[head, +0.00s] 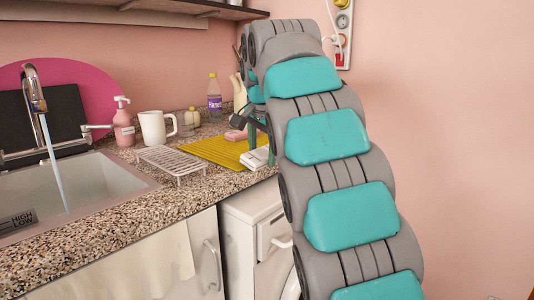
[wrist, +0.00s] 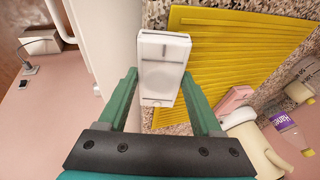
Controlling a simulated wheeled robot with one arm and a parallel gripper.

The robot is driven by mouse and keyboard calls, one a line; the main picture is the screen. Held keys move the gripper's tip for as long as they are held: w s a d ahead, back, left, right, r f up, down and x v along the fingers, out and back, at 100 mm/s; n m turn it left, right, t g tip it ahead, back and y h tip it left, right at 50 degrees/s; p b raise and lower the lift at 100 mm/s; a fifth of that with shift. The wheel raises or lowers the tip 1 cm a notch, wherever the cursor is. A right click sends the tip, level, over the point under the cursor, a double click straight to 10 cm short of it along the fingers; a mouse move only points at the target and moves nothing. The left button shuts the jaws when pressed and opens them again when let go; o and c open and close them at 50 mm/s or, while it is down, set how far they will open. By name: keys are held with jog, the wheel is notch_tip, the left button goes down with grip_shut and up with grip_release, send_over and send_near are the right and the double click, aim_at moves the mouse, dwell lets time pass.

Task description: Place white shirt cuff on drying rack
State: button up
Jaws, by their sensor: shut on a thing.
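The white shirt cuff (head: 256,158) shows as a small folded white block near the counter's front edge, at the right end of the yellow mat. In the wrist view the cuff (wrist: 163,50) sits between the green fingers of my gripper (wrist: 160,82), which is shut on it. In the head view my gripper (head: 268,132) is partly hidden by my arm. I cannot tell whether the cuff touches the counter. The white wire drying rack (head: 170,160) stands on the counter between the sink and the yellow mat, left of the cuff. Its top is empty.
The yellow ribbed mat (head: 212,149) lies between rack and cuff. A pink block (head: 235,136), a white mug (head: 156,128), a pink soap pump (head: 123,122) and a purple-labelled bottle (head: 214,93) stand behind. Water runs into the sink (head: 110,180) at left.

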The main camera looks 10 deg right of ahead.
jog(key=shift+f, duration=0.1)
jog(key=o, duration=1.3)
jog(key=shift+o, duration=0.2)
jog(key=shift+s, duration=0.1)
